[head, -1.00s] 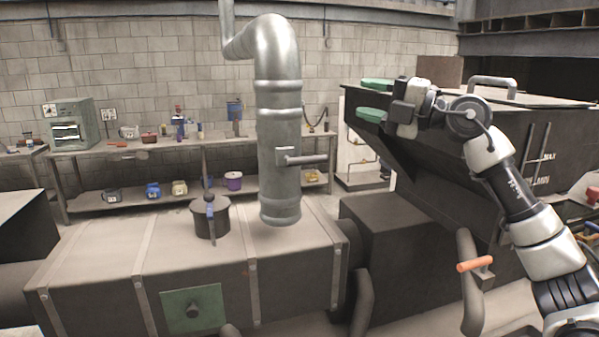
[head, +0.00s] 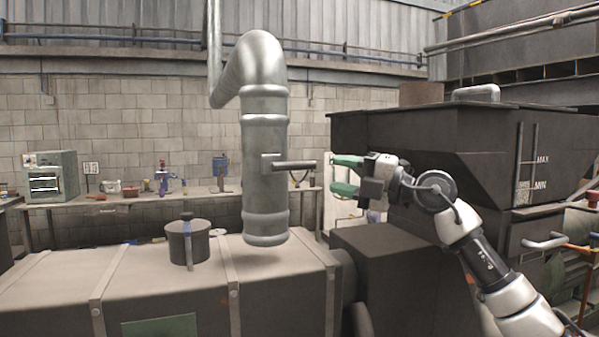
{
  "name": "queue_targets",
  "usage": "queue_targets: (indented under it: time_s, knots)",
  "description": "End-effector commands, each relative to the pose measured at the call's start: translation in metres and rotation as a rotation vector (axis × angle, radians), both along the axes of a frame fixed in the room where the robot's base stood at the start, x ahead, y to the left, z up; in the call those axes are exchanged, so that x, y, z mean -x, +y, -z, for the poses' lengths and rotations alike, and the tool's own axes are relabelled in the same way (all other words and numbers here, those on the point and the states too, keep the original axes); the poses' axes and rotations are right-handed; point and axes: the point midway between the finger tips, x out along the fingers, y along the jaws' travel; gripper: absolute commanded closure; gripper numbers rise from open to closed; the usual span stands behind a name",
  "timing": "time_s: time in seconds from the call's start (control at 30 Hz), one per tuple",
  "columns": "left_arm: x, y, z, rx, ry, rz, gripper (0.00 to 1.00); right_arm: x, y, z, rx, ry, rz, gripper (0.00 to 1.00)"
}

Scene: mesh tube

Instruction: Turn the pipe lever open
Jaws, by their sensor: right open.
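The large grey metal pipe (head: 264,135) stands vertical in the middle of the head view, above a long metal box. Its lever (head: 296,165) sticks out horizontally to the right from a square plate on the pipe. My right gripper (head: 334,174) has two green fingers, one above the other, spread apart and empty. The fingers point left toward the lever's free end, with a small gap between in the picture. The upper finger is about level with the lever; depth between them is hard to tell. My left gripper is out of view.
The long metal box (head: 150,285) with a dark lidded pot (head: 188,243) lies below the pipe. A big black tank (head: 425,130) stands behind my right arm. A workbench (head: 125,207) with small items runs along the brick wall.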

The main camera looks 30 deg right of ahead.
Motion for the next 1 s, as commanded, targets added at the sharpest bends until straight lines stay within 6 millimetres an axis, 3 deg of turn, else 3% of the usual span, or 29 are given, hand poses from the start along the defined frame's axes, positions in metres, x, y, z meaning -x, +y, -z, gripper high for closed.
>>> queue_targets:
  time_s: [0.1,0.43,0.87,1.0]
  knots:
    - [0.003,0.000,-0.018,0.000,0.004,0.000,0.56,-0.020,0.014,-0.010,-0.002,0.001,-0.004,0.55]
    - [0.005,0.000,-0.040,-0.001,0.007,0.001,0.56,-0.066,0.042,-0.015,-0.001,0.001,-0.001,0.55]
    - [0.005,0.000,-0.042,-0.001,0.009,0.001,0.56,-0.076,0.048,-0.013,0.001,0.000,0.000,0.55]
    - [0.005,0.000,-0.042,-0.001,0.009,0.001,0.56,-0.076,0.048,-0.013,0.001,0.000,0.000,0.73]
